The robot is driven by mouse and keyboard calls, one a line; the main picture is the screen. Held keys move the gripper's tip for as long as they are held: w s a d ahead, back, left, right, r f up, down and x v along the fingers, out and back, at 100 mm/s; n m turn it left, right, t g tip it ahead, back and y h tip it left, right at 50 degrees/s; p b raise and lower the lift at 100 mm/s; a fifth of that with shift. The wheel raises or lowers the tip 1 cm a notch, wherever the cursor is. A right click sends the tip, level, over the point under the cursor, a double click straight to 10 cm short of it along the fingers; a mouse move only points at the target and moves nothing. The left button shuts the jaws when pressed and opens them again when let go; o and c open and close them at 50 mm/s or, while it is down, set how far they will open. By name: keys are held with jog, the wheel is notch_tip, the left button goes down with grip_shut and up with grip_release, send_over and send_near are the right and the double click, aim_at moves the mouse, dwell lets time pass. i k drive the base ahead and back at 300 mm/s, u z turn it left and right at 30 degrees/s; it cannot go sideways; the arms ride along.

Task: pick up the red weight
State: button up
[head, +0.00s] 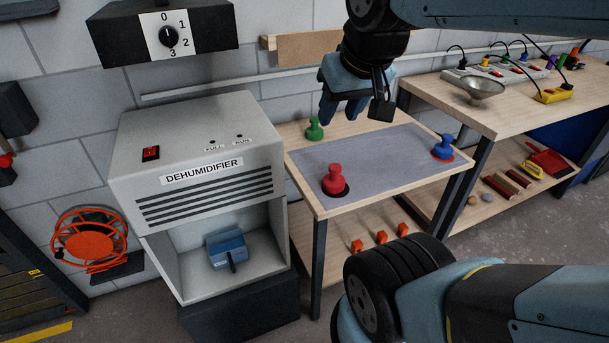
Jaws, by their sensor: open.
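The red weight (334,180) stands upright on a dark round spot near the front left corner of the grey mat (385,155), which lies on a small wooden table. It has a wide base and a knob on top. My gripper (362,108) is open and empty, pointing down above the back part of the table. It appears above and behind the red weight, clear of it. The green weight (314,129) stands at the table's back left. The blue weight (443,148) stands at the mat's right corner on a red-edged spot.
A dehumidifier (205,160) stands close to the table's left side, with a blue object (227,248) in its lower bay. A workbench (500,105) with a metal bowl (478,88) and power strips stands at the right. The middle of the mat is clear.

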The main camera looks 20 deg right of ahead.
aim_at(334, 183)
jog(key=u, duration=1.65)
jog(key=k, duration=0.75)
jog(key=z, duration=0.5)
